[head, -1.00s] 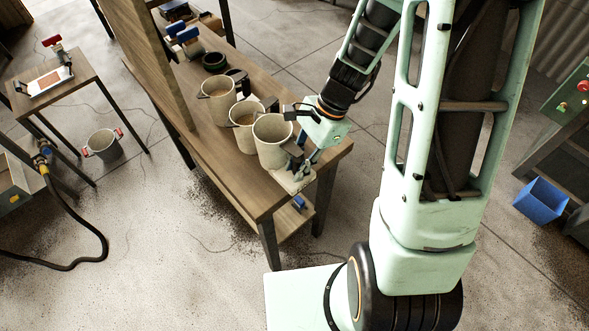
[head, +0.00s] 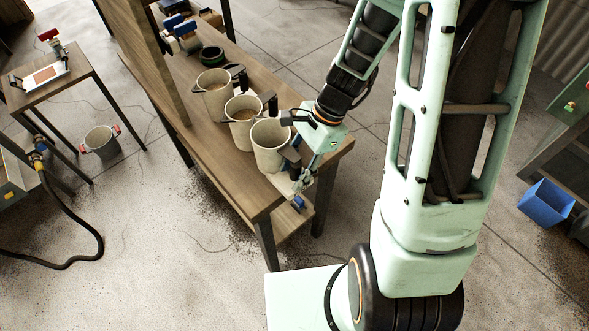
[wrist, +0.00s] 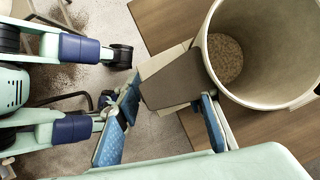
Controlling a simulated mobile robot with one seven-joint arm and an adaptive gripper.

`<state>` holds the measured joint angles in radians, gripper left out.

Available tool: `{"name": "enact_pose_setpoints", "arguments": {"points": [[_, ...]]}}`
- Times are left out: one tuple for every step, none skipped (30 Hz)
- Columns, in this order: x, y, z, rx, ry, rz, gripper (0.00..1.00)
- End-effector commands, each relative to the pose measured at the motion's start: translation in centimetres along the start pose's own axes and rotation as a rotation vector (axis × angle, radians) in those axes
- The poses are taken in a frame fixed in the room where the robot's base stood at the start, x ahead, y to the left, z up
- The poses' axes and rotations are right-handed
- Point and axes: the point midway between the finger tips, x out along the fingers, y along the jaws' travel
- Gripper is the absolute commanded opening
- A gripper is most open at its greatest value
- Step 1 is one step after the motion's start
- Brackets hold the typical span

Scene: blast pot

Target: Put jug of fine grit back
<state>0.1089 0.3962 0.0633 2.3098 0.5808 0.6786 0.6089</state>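The nearest pale jug (head: 269,152) stands upright near the front end of the wooden table, by a pale flat pad (head: 283,184). In the wrist view the jug (wrist: 215,75) is at the right, with brown grit in its bottom. Its grey-brown handle (wrist: 172,80) points toward my gripper (wrist: 168,112). My fingers are apart, one on each side of the handle; whether they touch it is unclear. In the head view my gripper (head: 304,178) is low at the jug's right side.
Two similar jugs, a middle one (head: 243,130) and a far one (head: 214,100), stand behind it in a row. A dark green ring-shaped item (head: 212,56) is farther back. A brown upright panel (head: 150,65) borders the table's left. A blue bin (head: 546,199) is at the right.

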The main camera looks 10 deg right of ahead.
Motion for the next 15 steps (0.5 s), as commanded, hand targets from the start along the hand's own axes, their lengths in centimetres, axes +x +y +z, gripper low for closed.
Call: {"name": "enact_pose_setpoints", "arguments": {"points": [[0.0,0.0,0.0,0.0,0.0,0.0,0.36],[0.0,0.0,0.0,0.0,0.0,0.0,0.36],[0.0,0.0,0.0,0.0,0.0,0.0,0.36],[-0.1,0.0,0.0,0.0,0.0,0.0,0.36],[-0.1,0.0,0.1,0.0,0.0,0.0,0.36],[-0.3,0.0,0.1,0.0,0.0,0.0,0.36],[-0.5,0.0,0.2,0.0,0.0,0.0,0.36],[-0.8,-0.1,0.1,-0.001,0.002,-0.002,0.36],[-1.4,-0.1,0.1,-0.002,0.002,-0.003,0.36],[-1.9,-0.1,0.1,-0.002,0.002,-0.004,0.36],[-2.5,-0.2,0.1,-0.002,0.004,-0.005,0.36],[-3.3,-0.1,0.1,0.0,0.004,-0.005,0.36],[-4.0,-0.2,0.1,-0.001,0.004,-0.005,0.36],[-4.7,-0.2,0.1,-0.002,0.004,-0.006,0.36],[-5.6,-0.2,0.1,-0.001,0.003,-0.006,0.36]]}}
